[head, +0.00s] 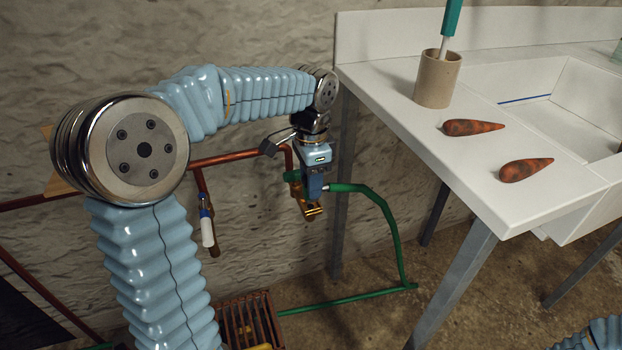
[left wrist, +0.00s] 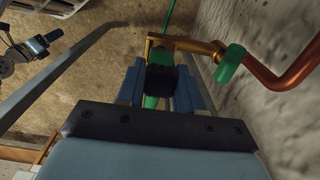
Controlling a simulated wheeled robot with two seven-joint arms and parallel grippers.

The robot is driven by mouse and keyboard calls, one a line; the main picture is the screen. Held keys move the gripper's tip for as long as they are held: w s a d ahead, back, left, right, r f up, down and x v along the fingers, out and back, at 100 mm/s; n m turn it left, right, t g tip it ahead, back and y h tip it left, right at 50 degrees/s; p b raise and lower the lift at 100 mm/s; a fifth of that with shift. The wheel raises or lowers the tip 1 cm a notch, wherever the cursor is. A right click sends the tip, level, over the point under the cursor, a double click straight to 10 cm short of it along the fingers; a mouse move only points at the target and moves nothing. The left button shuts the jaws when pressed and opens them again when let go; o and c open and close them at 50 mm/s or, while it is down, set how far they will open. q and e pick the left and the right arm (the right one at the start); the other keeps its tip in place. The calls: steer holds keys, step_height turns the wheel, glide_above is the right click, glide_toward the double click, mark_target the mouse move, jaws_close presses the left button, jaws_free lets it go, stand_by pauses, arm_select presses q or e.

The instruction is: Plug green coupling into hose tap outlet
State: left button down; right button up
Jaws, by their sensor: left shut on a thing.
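My left gripper (head: 314,192) is shut on the green coupling (left wrist: 161,58), which shows between its blue fingers in the left wrist view with a black part (left wrist: 160,80). In the head view the gripper hides the coupling. The green hose (head: 372,190) leaves the gripper to the right and hangs to the floor. The brass hose tap (left wrist: 189,44) with its green handle (left wrist: 229,64) is right at the fingertips. I cannot tell whether the coupling is seated on the outlet. My right gripper (left wrist: 38,44) seems to show far off at the upper left of the wrist view; its jaws are unclear.
A copper pipe (head: 235,156) runs along the stone wall. A white-and-blue fitting (head: 207,226) hangs from it. A slatted crate (head: 248,318) stands on the floor.

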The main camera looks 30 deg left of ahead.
arm_select(q)
steer(key=shift+f+b, duration=0.85)
steer(key=shift+f, duration=0.35)
steer(key=c, duration=1)
jaws_free()
steer(key=shift+o, duration=0.2)
steer(key=o, duration=0.5)
steer(key=shift+o, duration=0.2)
